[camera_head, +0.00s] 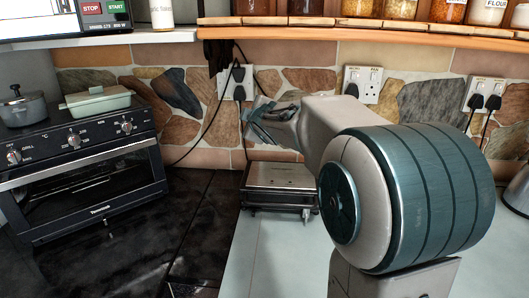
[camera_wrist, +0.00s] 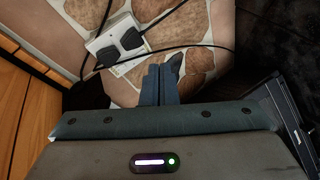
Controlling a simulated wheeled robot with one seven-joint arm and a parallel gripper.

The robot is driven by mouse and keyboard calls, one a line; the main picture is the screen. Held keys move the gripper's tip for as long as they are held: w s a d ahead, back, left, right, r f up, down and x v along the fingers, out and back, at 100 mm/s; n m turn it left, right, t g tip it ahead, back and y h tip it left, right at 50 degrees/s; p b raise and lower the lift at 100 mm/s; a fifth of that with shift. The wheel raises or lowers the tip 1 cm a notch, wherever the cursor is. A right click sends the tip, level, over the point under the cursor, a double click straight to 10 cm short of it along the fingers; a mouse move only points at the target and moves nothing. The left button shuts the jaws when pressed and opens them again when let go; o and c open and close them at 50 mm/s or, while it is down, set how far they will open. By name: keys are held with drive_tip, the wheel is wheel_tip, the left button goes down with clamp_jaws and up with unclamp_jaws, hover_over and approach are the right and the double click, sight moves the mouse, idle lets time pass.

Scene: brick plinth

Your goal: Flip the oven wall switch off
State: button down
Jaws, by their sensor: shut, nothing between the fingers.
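A white double wall socket (camera_head: 226,82) with two black plugs is on the stone wall right of the oven. It also shows in the wrist view (camera_wrist: 101,47), upper left of my fingers. I cannot make out its switch rockers or which way they are set. The black toaster oven (camera_head: 85,170) stands at the left, with three knobs and a glass door. My gripper (camera_head: 254,116) is shut and empty, just below and right of this socket in the head view. In the wrist view its closed fingertips (camera_wrist: 160,70) point towards the wall, apart from the socket in the picture.
Black cables hang from the plugs, and one (camera_wrist: 190,50) loops beyond my fingertips. A metal toaster (camera_head: 280,180) sits below my gripper. More sockets (camera_head: 362,84) (camera_head: 484,93) are further right. A wooden shelf (camera_head: 400,27) with jars runs above. The pale counter (camera_head: 275,255) is clear in front.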

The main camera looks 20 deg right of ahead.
drive_tip(key=s+f+m+g+h, duration=0.1)
drive_tip(key=s+f+m+g, duration=0.2)
drive_tip(key=s, duration=0.6)
wheel_tip(320, 180, down, 2)
drive_tip(key=shift+s+d+f+m+h, duration=0.2)
drive_tip(key=shift+s+f+m+h, duration=0.15)
drive_tip(key=shift+m, duration=0.55)
drive_tip(key=shift+r, duration=0.1)
drive_tip(key=s+a+f+m+g, duration=0.1)
drive_tip(key=s+f+m+g, duration=0.1)
drive_tip(key=s, duration=0.7)
drive_tip(key=s+a+f+m+g+y, duration=0.1)
drive_tip(key=s+a+f+m+g, duration=0.1)
drive_tip(key=s+f, duration=0.5)
drive_tip(key=s+a+f+m+g+y, duration=0.1)
drive_tip(key=s+f+m+g, duration=0.2)
drive_tip(key=s, duration=0.8)
drive_tip(key=shift+a+f+m+g, duration=0.3)
drive_tip(key=shift+f+m+g, duration=0.1)
drive_tip(key=shift+f+g, duration=0.35)
drive_tip(key=shift+r, duration=0.1)
